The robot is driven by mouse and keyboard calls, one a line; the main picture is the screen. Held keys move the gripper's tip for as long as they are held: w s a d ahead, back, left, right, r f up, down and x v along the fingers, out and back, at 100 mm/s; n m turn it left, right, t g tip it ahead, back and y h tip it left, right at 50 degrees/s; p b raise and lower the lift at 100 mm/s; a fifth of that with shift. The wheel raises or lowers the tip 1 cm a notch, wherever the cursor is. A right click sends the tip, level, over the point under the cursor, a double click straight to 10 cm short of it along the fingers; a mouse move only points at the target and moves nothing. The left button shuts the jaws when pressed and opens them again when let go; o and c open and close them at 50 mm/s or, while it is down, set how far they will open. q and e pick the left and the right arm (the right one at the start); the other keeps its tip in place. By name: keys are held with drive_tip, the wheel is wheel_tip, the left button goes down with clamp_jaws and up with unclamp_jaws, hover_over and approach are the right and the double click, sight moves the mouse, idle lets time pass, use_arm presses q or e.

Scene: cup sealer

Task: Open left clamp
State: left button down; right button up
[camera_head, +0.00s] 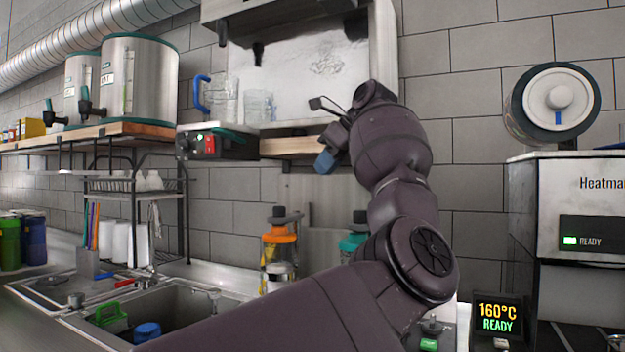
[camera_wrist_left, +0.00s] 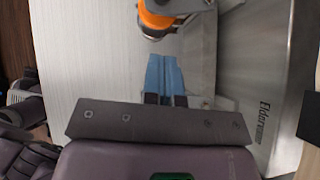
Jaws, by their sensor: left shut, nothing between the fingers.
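My left gripper (camera_head: 325,161) has blue fingertips and is raised in front of the wooden shelf, below the steel machine. In the left wrist view its blue fingers (camera_wrist_left: 165,72) are side by side, shut and empty. I cannot tell for sure which part is the left clamp. Dark fittings (camera_head: 258,53) hang at the left of the steel machine (camera_head: 325,65), and another dark fitting (camera_head: 356,26) is at its right. The gripper is below them, apart. My left arm hides part of the machine's right side. My right gripper is not in view.
An orange-topped container (camera_head: 279,238) and a teal-topped one (camera_head: 352,241) stand on the counter. An orange part (camera_wrist_left: 160,18) shows beyond the fingertips in the wrist view. A sink (camera_head: 180,303) is lower left.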

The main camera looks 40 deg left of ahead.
use_arm(q)
drive_tip(key=b, duration=0.1)
approach(284, 208)
wheel_tip(284, 208, down, 4)
drive_tip(key=a, duration=0.3)
drive_tip(key=a+f, duration=0.1)
drive_tip(key=shift+s+a, duration=0.15)
drive_tip(key=shift+s, duration=0.1)
drive_tip(key=shift+a+f, duration=0.1)
drive_tip(key=shift+a, duration=0.25)
drive_tip(key=shift+s, duration=0.1)
drive_tip(key=shift+s+a, duration=0.1)
drive_tip(key=shift+s+a+m+p, duration=0.1)
drive_tip(key=shift+s+m+p, duration=0.05)
drive_tip(key=shift+m+p, duration=0.15)
drive_tip(key=shift+t, duration=0.3)
drive_tip(key=shift+a, duration=0.1)
